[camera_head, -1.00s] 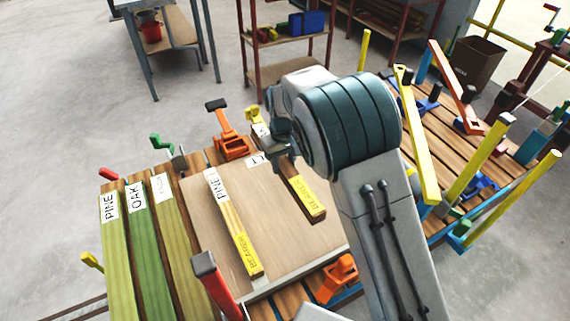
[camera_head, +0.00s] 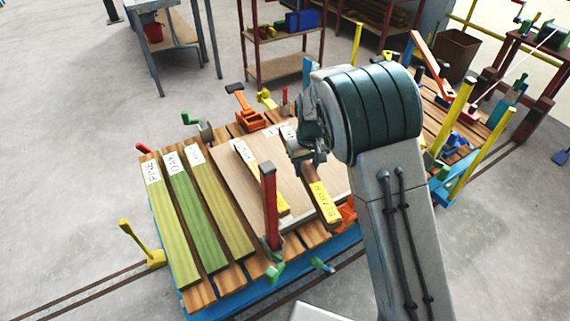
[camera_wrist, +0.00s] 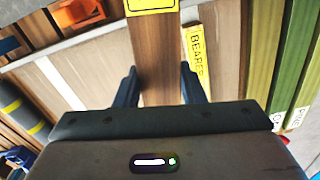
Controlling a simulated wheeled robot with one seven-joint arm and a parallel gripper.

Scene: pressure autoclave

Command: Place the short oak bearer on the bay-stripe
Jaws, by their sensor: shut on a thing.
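My gripper (camera_wrist: 155,92) is shut on a dark brown wooden bearer (camera_wrist: 155,55), with one finger on each side of it. In the head view the held bearer (camera_head: 320,192) juts from my gripper (camera_head: 306,158) toward the front, its yellow tag at the near end. It appears to be above the tan panel (camera_head: 230,185); the gap is hard to judge. A paler bearer (camera_head: 280,203) with a yellow tag lies on the panel to its left, also in the wrist view (camera_wrist: 190,45). My arm hides part of the panel. I cannot pick out the bay-stripe.
Long green-toned boards (camera_head: 190,215) with white labels lie on the slatted cart at left. A red post (camera_head: 269,205) stands at the cart's near edge. Orange clamps (camera_head: 249,119) and yellow posts (camera_head: 468,160) stand around. Open floor lies at left.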

